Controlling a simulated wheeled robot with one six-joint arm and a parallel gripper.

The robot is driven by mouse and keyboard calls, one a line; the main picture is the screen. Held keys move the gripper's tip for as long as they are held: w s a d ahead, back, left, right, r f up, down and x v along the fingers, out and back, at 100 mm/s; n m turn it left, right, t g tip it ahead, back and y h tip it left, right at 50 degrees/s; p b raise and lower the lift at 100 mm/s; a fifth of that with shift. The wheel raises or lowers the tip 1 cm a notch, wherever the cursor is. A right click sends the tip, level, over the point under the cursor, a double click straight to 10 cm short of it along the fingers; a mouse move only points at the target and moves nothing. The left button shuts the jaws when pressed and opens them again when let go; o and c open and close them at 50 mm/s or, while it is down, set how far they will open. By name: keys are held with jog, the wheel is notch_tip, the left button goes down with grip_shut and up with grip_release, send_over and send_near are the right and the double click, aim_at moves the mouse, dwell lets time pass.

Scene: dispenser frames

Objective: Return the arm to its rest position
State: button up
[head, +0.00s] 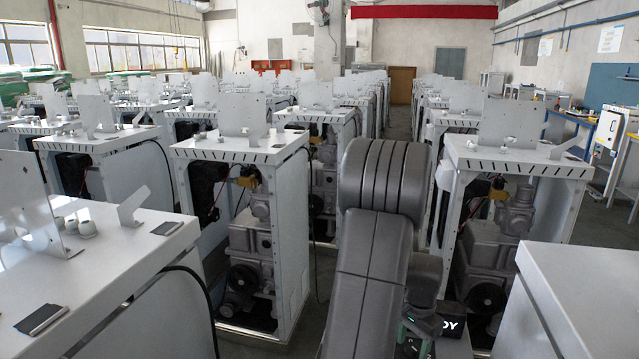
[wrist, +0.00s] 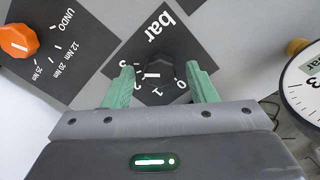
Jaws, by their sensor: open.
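My gripper (wrist: 160,69) is open in the wrist view, with its two green fingers apart. A black knob (wrist: 158,74) on a dark panel marked "bar" shows between the fingers, with a gap on each side. The depth between fingertips and knob is hard to judge. In the head view my grey arm reaches forward and down at the lower middle. Part of my gripper (head: 418,333) shows there beside a dark panel (head: 451,322) with white letters. The arm hides most of what lies behind it.
An orange knob (wrist: 18,41) with Nm marks is at the left in the wrist view, and a round gauge (wrist: 305,82) at the right. White dispenser frames (head: 240,150) stand in close rows. A white cabinet top (head: 585,280) is near at right. A narrow aisle (head: 400,125) runs back.

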jog(key=n+p, duration=0.2)
jog(key=n, duration=0.4)
jog(key=shift+r+n+p, duration=0.15)
jog(key=shift+n+p, duration=0.25)
jog(key=n+p, duration=0.2)
jog(key=n, duration=0.2)
jog(key=shift+n+p, duration=0.3)
jog(key=shift+p, duration=0.05)
jog(key=shift+n+p, duration=0.6)
jog(key=shift+n, duration=0.5)
